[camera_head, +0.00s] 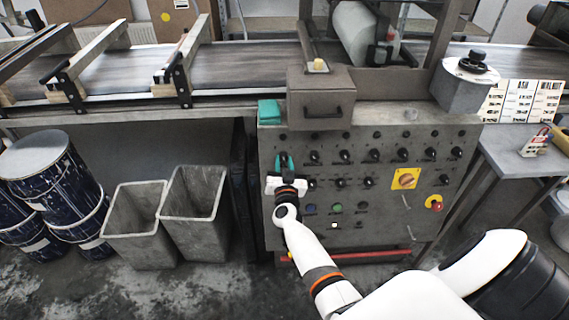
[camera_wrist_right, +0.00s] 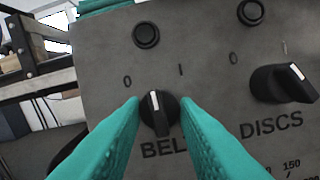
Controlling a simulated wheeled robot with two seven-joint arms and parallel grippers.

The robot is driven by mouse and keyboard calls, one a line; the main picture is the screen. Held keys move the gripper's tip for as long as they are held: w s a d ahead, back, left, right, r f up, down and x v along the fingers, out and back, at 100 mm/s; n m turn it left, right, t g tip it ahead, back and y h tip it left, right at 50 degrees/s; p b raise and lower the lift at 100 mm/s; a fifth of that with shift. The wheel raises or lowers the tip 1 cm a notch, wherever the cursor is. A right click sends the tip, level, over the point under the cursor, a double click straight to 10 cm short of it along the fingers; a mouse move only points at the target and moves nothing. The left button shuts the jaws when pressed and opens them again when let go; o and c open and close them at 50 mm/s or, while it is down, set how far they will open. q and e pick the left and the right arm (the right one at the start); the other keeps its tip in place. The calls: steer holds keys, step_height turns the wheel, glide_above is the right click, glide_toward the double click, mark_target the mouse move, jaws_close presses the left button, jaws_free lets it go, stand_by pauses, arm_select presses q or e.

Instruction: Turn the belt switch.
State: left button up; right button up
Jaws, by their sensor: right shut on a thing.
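The belt switch (camera_wrist_right: 158,112) is a round black knob with a white pointer line, above the label BELT on the grey control panel (camera_head: 385,215). In the right wrist view its pointer stands between the marks 0 and I, tilted slightly left of straight up. My right gripper (camera_head: 283,160) has its teal fingers on both sides of the knob, shut on it; the fingers also show in the wrist view (camera_wrist_right: 160,115) and cover part of the label. In the head view the fingers hide the knob. My left gripper is not in view.
The DISCS switch (camera_wrist_right: 285,83) sits right of the belt switch. Rows of other knobs, a yellow-plated switch (camera_head: 405,179) and a red stop button (camera_head: 436,203) share the panel. A conveyor (camera_head: 240,65) runs behind. Grey bins (camera_head: 135,225) and blue drums (camera_head: 40,180) stand left.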

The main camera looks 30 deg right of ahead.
steer(key=m, duration=0.3)
steer(key=m+g+h, duration=0.1)
steer(key=m, duration=0.3)
steer(key=shift+w+a+h, duration=0.1)
steer(key=shift+a+h, duration=0.05)
steer(key=shift+h, duration=0.15)
steer(key=shift+m, duration=0.3)
steer(key=o, duration=1)
steer(key=shift+c, duration=0.2)
